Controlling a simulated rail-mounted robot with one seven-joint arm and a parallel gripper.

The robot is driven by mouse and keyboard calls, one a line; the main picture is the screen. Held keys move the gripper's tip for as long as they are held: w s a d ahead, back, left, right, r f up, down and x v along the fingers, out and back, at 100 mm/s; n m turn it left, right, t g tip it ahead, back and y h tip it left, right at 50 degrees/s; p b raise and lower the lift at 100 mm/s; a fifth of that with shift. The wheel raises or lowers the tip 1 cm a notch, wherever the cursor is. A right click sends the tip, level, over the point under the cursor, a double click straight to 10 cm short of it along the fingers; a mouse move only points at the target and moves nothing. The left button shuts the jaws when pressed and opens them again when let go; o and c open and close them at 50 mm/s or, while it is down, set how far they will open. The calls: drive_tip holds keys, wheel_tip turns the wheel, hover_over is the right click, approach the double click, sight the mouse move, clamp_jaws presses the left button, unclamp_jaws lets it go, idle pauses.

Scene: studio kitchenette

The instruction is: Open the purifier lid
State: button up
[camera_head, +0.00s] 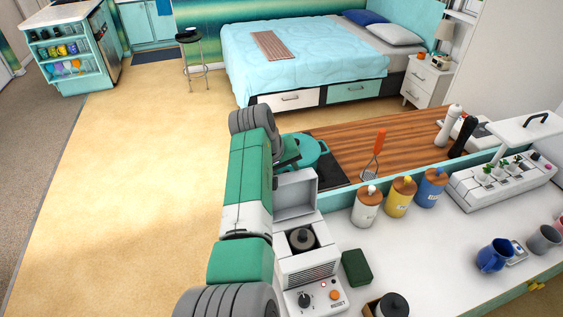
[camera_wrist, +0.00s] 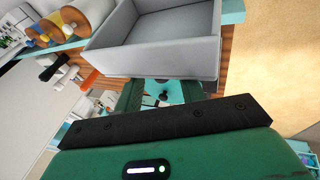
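The purifier (camera_head: 309,268) is a pale grey box on the white counter, with a vented front. Its hollow grey lid (camera_head: 296,194) stands raised at the back, its inside facing the camera. The open body shows a dark round part (camera_head: 302,239) inside. In the wrist view the lid (camera_wrist: 165,40) fills the upper middle, just beyond the gripper's black edge. My gripper (camera_head: 287,153) is behind the raised lid, at its upper left, partly hidden by my arm. Its fingertips are not clear, and I cannot tell whether it touches the lid.
A control panel with a dark knob (camera_head: 305,300) and an orange button is in front of the purifier. A teal pot (camera_head: 308,149) stands behind the lid. White, yellow and blue canisters (camera_head: 367,208) stand to the right. A dark green block (camera_head: 356,267) lies close on the right.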

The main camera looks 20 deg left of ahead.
drive_tip(key=v, duration=0.6)
drive_tip(key=shift+s, duration=0.1)
drive_tip(key=shift+r, duration=0.1)
